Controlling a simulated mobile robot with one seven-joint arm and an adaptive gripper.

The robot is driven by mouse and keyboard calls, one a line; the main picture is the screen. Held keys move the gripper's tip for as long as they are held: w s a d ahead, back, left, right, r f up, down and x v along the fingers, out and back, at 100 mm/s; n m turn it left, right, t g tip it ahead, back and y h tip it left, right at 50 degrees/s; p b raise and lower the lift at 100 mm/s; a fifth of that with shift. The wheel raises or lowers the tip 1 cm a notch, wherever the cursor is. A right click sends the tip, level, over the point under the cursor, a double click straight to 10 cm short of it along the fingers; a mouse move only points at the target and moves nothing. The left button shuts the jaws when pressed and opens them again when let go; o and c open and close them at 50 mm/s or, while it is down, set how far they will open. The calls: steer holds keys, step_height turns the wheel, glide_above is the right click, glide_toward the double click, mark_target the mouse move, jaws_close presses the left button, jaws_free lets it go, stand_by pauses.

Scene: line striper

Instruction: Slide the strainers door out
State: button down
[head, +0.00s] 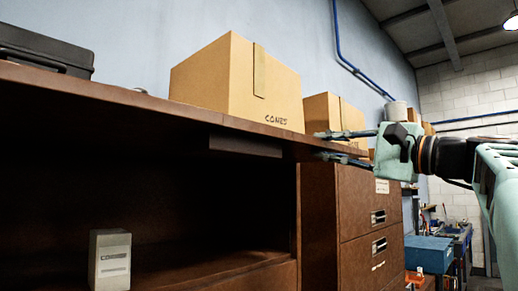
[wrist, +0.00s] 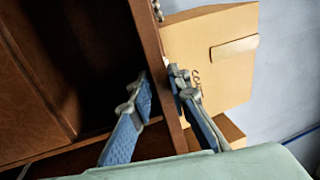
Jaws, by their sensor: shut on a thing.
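My gripper (head: 330,146) reaches in from the right in the head view. Its fingers are shut on the front edge of a brown board (head: 130,98) along the top of the open cabinet. One finger is above the board and one below. In the wrist view my gripper (wrist: 166,112) has blue pads on both sides of this board (wrist: 149,38). I cannot tell whether this board is the strainers door or the cabinet top. No label naming strainers is readable. Below it is the dark open compartment (head: 150,185). A short dark piece (head: 245,146) hangs under the board.
A carton marked CONES (head: 225,85) and another carton (head: 325,112) stand above the board. A black case (head: 45,48) is at far left. A small grey box (head: 110,260) stands inside the compartment. A brown drawer cabinet (head: 365,225) stands to the right, close below my gripper.

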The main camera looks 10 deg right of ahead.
steer(key=v, duration=0.4)
steer(key=r+v, duration=0.1)
steer(key=v, duration=0.1)
steer(key=shift+r, duration=0.1)
stand_by(0.4)
steer(key=c, duration=1.8)
jaws_free()
steer(key=shift+s+d, duration=0.2)
steer(key=shift+c, duration=0.2)
steer(key=shift+o, duration=0.5)
steer(key=shift+w+a, duration=0.1)
steer(key=o, duration=0.3)
